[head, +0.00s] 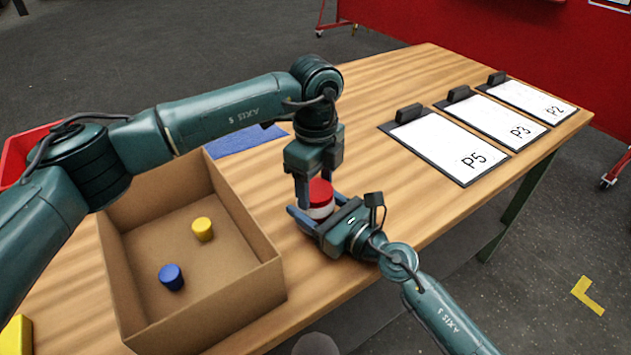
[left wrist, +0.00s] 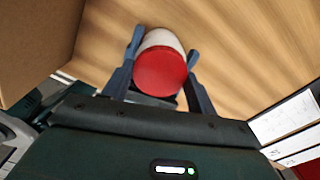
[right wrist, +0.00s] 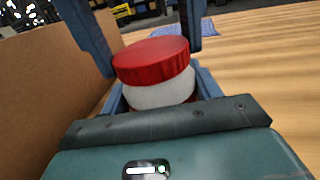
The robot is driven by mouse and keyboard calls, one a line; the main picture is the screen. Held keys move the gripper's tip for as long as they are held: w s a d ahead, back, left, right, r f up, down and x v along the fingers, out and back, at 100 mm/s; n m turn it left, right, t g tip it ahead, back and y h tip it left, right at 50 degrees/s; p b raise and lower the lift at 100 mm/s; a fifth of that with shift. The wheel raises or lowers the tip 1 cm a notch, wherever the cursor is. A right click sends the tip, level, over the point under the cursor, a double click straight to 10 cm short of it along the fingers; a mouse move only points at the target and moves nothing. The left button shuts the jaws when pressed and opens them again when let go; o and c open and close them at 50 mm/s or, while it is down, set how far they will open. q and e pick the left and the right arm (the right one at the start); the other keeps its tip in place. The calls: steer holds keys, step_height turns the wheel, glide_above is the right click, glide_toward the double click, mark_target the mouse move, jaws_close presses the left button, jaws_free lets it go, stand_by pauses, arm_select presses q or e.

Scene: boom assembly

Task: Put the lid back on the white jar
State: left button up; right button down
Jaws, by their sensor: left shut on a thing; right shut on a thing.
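The red lid (head: 321,190) sits at the top of the white jar (head: 321,212), near the front edge of the wooden table. My left gripper (head: 318,184) reaches down from above and is shut on the lid; its fingers flank the lid in the left wrist view (left wrist: 160,72). My right gripper (head: 312,216) comes from the front right and is shut on the jar. In the right wrist view, the lid (right wrist: 151,62) looks slightly offset and tilted over the white jar (right wrist: 160,93). I cannot tell whether it is fully seated.
An open cardboard box (head: 265,235) stands left of the jar, with a yellow cylinder (head: 203,229) and a blue cylinder (head: 172,277) inside. A blue cloth (head: 245,140) lies behind it. Clipboards (head: 455,150) lie at the back right. The table between jar and clipboards is clear.

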arm_select(q)
steer(key=c, duration=0.3)
steer(key=m, duration=1.8)
steer(key=shift+m, duration=0.4)
steer(key=m, duration=1.2)
steer(key=shift+m, duration=0.4)
steer(key=m, duration=0.5)
steer(key=shift+f+m, duration=0.1)
steer(key=shift+m, duration=0.2)
steer(key=o, duration=1.1)
steer(key=shift+o, duration=0.2)
